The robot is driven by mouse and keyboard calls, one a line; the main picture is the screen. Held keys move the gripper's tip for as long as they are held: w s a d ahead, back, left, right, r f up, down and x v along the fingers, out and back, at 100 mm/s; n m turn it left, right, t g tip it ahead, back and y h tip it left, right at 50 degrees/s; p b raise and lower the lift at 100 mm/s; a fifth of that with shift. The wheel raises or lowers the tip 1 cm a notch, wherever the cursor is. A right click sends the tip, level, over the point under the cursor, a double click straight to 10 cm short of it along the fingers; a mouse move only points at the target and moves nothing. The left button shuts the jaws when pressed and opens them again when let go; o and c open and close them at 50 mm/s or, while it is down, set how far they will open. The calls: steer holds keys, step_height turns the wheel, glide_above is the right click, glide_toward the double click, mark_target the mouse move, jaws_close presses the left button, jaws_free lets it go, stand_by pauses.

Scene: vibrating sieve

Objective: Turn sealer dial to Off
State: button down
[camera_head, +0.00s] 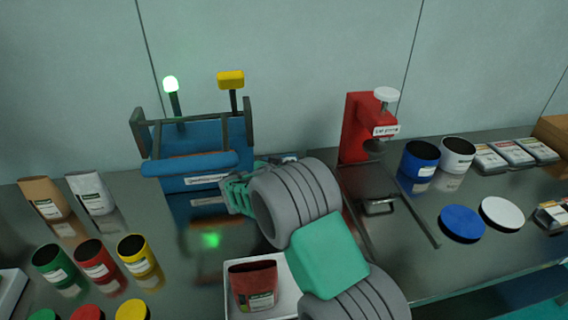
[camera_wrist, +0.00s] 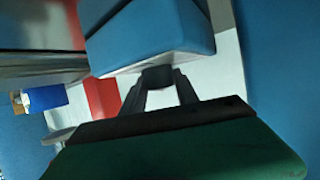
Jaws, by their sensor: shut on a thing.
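The blue sealer (camera_head: 192,172) stands at the back left of the bench with a pale label on its front. A green-white lamp (camera_head: 171,84) glows on its post. My gripper (camera_head: 232,188) is low at the sealer's front right, partly covered by my arm. In the wrist view, my gripper's dark fingers (camera_wrist: 158,88) close on a small dark dial (camera_wrist: 157,75) just below a blue housing (camera_wrist: 150,35). The dial's markings and setting are not readable. The dial is hidden in the head view.
A yellow block (camera_head: 231,79) tops another post on the sealer. A red press (camera_head: 361,128) stands to the right. A white tray (camera_head: 287,312) holding a red pouch (camera_head: 254,287) lies below my arm. Open cans and pouches line both sides.

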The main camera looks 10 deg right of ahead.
steer(key=shift+n+y, duration=0.4)
steer(key=n+y+b, duration=0.1)
steer(key=n+t+y+b, duration=0.1)
steer(key=n+y, duration=0.1)
steer(key=n+y+b, duration=0.1)
steer(key=y, duration=0.1)
steer(key=shift+d+f+n+t, duration=0.15)
steer(key=shift+d+n+t, duration=0.15)
steer(key=shift+t, duration=0.1)
steer(key=n+y+b, duration=0.3)
steer(key=y+b, duration=0.1)
steer(key=shift+f+n+g+y, duration=0.2)
steer(key=shift+n+g+y, duration=0.1)
steer(key=shift+n+y, duration=0.1)
steer(key=shift+n+g+y+b, duration=0.3)
steer(key=shift+n+y+b, duration=0.6)
steer(key=shift+b, duration=0.15)
steer(key=n+y, duration=0.1)
steer(key=n+g+y, duration=0.1)
steer(key=shift+a+r+n+g+b, duration=0.15)
steer(key=shift+r+n+g+b, duration=0.15)
steer(key=shift+b, duration=0.1)
steer(key=shift+a+n+g+y+p, duration=0.1)
steer(key=shift+n+g+y+p, duration=0.65)
steer(key=shift+n+g+y, duration=0.65)
steer(key=c, duration=0.9)
jaws_free()
steer(key=shift+c, duration=0.2)
